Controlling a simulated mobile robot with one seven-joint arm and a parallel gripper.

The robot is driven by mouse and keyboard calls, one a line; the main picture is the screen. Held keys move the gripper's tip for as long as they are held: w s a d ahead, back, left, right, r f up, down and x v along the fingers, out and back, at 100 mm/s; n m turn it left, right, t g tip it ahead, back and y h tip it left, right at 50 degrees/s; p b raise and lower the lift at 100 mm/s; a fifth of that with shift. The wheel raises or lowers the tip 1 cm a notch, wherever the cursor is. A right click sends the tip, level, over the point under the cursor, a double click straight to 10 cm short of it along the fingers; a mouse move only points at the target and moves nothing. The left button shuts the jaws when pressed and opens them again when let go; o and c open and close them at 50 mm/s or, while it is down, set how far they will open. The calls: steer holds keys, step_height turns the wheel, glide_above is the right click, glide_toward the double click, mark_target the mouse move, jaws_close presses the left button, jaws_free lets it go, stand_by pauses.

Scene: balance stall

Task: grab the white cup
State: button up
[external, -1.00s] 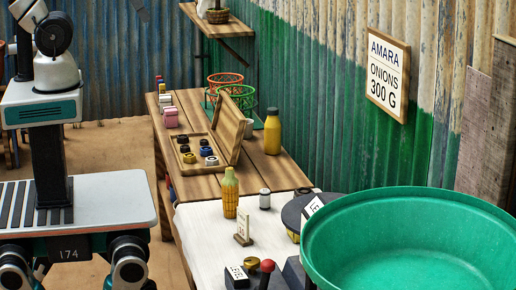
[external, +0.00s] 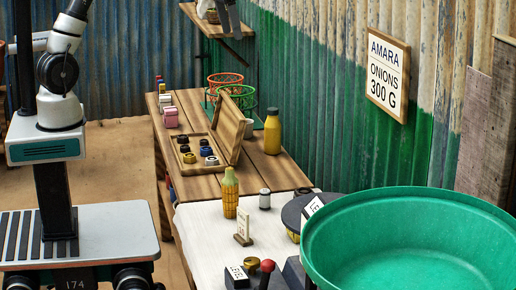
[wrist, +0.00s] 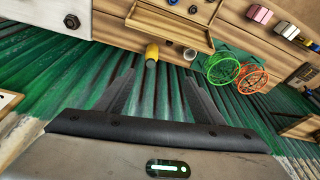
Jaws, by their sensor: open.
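A small white cup (wrist: 190,54) shows in the wrist view, beside the open wooden box and the yellow bottle. In the external view the pale cup (external: 249,129) stands on the wooden table, partly hidden behind the box's raised lid. My gripper (wrist: 160,85) is open and empty, its two dark fingers spread wide in the wrist view. In the external view its fingers (external: 228,16) hang at the top edge, in front of the wall shelf, apart from the cup.
The wooden box (external: 200,150) holds several dark, blue and yellow pieces. A yellow bottle (external: 272,132) stands right of the lid. Red (external: 226,80) and green (external: 240,96) wire baskets stand behind. A large green basin (external: 410,240) fills the front right. The corrugated wall bounds the table.

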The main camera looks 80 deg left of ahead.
steer(key=w+a+f+n+g+b, duration=0.1)
steer(key=w+a+f+b, duration=0.15)
steer(key=a+f, duration=0.7)
steer(key=w+a+f+b, duration=0.2)
steer(key=w+a+f, duration=0.3)
steer(key=f, duration=0.7)
steer(key=shift+w+a+f+b, duration=0.2)
steer(key=shift+a+f+b, duration=0.2)
steer(key=shift+f, duration=2.4)
steer(key=shift+w+a+f+b, duration=0.15)
steer(key=shift+a+f+b, duration=0.25)
steer(key=shift+f, duration=2.4)
steer(key=shift+w+a+f+b, duration=0.25)
steer(key=shift+f+b, duration=0.25)
steer(key=shift+f, duration=2.3)
steer(key=c, duration=1.1)
